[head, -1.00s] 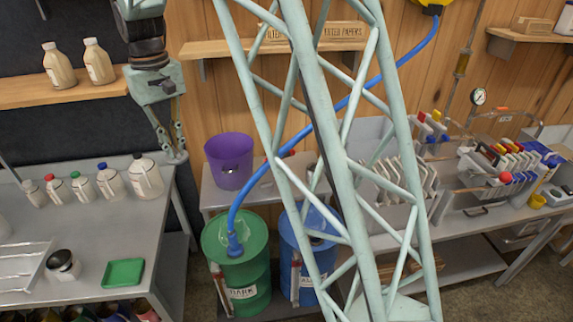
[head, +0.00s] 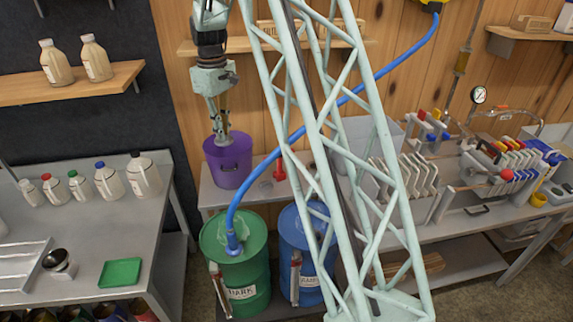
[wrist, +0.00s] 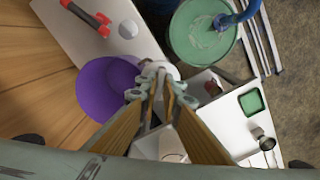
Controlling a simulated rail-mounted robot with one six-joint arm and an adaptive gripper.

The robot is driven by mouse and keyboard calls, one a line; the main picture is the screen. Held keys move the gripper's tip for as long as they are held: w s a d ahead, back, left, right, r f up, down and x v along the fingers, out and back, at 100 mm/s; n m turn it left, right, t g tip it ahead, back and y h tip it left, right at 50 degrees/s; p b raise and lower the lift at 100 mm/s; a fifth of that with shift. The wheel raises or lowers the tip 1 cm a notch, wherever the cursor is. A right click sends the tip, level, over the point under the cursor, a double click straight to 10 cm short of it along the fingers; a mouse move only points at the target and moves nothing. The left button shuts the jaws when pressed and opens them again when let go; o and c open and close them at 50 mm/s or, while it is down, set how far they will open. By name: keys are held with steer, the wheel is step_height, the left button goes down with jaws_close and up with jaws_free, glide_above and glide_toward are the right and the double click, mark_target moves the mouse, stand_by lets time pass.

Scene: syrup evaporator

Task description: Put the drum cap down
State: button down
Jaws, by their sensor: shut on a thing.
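My gripper (head: 222,138) hangs over the purple bucket (head: 229,178) in the head view. Its fingers are closed, pointing down. In the wrist view my gripper (wrist: 160,78) is shut on a small pale round thing, which I take for the drum cap (wrist: 171,70); the fingers hide most of it. The purple bucket (wrist: 104,92) is beside the fingers there.
The grey bench (head: 210,195) behind the drums carries a red tool (head: 279,172) and a flat grey disc (head: 265,187). The left table holds several bottles (head: 105,182) and a green tray (head: 120,272). The blue hose arcs up across the wall.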

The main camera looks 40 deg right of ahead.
steer(key=s+d+f+n+b, duration=0.1)
steer(key=d+f, duration=0.5)
steer(key=d, duration=0.8)
steer(key=s+d+f+n+b, duration=0.1)
steer(key=d+f+n, duration=0.3)
steer(key=d, duration=1)
steer(key=s+d+f+n+b, duration=0.2)
steer(key=d+f, duration=0.7)
steer(key=d, duration=0.5)
steer(key=shift+s+d+f+n, duration=0.3)
steer(key=shift+s+f+n, duration=0.1)
steer(key=shift+s+n, duration=0.1)
steer(key=shift+w+a, duration=0.1)
steer(key=w+a+f, duration=0.1)
steer(key=w+a, duration=0.1)
steer(key=w+a+f+b, duration=0.1)
steer(key=w+a+f, duration=0.1)
steer(key=w+a+f+b, duration=0.1)
steer(key=w+a+f, duration=0.1)
steer(key=w+a, duration=0.1)
steer(key=shift+f, duration=0.1)
steer(key=shift+w+a+f, duration=0.3)
steer(key=shift+w+a, duration=0.05)
steer(key=shift+w, duration=0.05)
steer(key=shift+w+a+f+b, duration=0.6)
steer(key=shift+w+a+f, duration=0.4)
steer(key=shift+f, duration=0.1)
